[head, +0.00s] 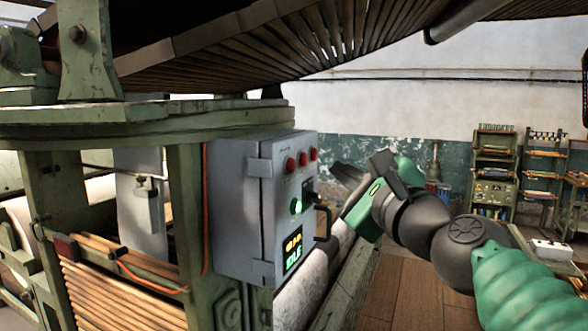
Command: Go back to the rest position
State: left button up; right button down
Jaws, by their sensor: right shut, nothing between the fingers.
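My right gripper (347,176) is at the middle right of the head view, its arm coming in from the lower right. It is shut and holds nothing. It is just right of a grey control box (238,205); I cannot tell the exact gap between them. The box has red buttons (302,160) at its top, a lit green button (296,206), a dark handle (322,223) on its right side and a small lit display (293,248) that seems to read IDLE. My left gripper is not in view.
A large green machine frame (185,190) with wooden slats (120,285) fills the left. A slatted band (260,45) runs overhead. Shelves (492,175) stand far right by the wall, with a white box (551,250) in front. Brown floor (392,290) shows below my right arm.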

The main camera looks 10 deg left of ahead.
jog(key=shift+a, duration=0.1)
jog(key=d+f+n+g+h+b, duration=0.2)
jog(key=d+f+n+b, duration=0.1)
jog(key=f, duration=1.1)
jog(key=d+f+n+g+h+b, duration=0.1)
jog(key=d+f+n+g+b, duration=0.15)
jog(key=f, duration=1.15)
jog(key=d+f+n+g+h+b, duration=0.2)
jog(key=d+f+n+b, duration=0.15)
jog(key=f, duration=1.05)
jog(key=s+d+f+n+g+h+b, duration=0.1)
jog(key=s+d+f+n+g+b, duration=0.1)
jog(key=s+f, duration=0.5)
jog(key=s+d+f+n+g+h+b, duration=0.1)
jog(key=s+f+n, duration=0.5)
jog(key=f, duration=0.8)
jog(key=s+d+f+n+g+h+b, duration=0.1)
jog(key=s+d+f+n+g+b, duration=0.2)
jog(key=s+d+f, duration=0.3)
jog(key=s+f+n+g, duration=0.1)
jog(key=s+f, duration=0.3)
jog(key=f, duration=0.1)
jog(key=shift+d+g, duration=0.2)
jog(key=shift+g, duration=0.15)
